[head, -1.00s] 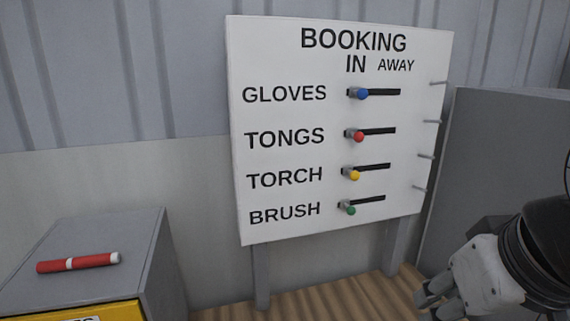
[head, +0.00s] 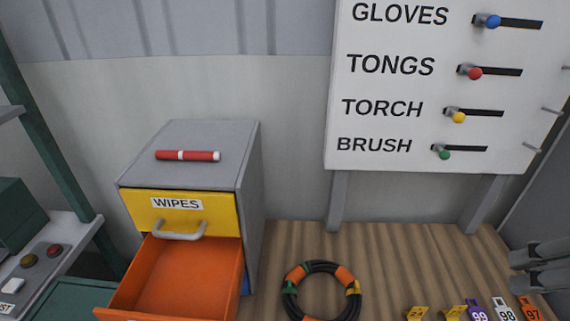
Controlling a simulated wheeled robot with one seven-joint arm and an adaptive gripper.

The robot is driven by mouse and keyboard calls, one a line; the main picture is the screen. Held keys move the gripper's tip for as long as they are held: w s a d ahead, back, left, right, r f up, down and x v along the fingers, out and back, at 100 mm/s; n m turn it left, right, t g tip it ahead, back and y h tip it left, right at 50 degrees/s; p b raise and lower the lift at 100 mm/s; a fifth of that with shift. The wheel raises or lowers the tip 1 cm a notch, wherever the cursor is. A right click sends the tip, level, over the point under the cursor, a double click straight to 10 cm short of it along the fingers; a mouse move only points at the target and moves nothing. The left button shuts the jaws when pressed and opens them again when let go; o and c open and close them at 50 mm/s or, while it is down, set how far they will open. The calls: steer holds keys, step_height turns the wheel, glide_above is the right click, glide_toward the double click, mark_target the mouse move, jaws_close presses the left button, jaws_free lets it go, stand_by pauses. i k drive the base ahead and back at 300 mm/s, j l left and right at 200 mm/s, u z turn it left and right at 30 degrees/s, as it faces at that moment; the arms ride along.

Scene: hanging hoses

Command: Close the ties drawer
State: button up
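A grey cabinet (head: 250,190) stands at the left centre in the head view. Its top drawer is yellow, labelled WIPES (head: 177,204), and shut. Below it an orange drawer (head: 180,270) is pulled out and looks empty inside. The orange drawer's front face and any label are out of sight, so I cannot read whether it says ties. A grey handle (head: 180,231) is on the yellow front. My gripper (head: 516,268) is at the right edge, far from the cabinet and touching nothing visible. Two fingers show, but their opening is unclear.
A red tube (head: 187,155) lies on the cabinet top. A coiled black hose (head: 322,290) with coloured bands lies right of the drawer. Numbered tags (head: 480,312) show at the lower right. The booking board (head: 440,90) stands behind. A shelf unit (head: 50,180) is at the left.

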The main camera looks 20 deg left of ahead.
mark_target(201, 279)
steer(key=k+j+u, duration=0.15)
steer(key=k+u, duration=0.3)
steer(key=k, duration=0.15)
steer(key=i+j+u, duration=0.1)
steer(key=u, duration=0.25)
steer(key=i+j+u, duration=0.1)
steer(key=i+u, duration=0.15)
steer(key=u, duration=0.15)
steer(key=i+u, duration=0.15)
steer(key=u, duration=0.2)
steer(key=k+l+u, duration=0.2)
steer(key=k, duration=0.25)
steer(key=j, duration=0.1)
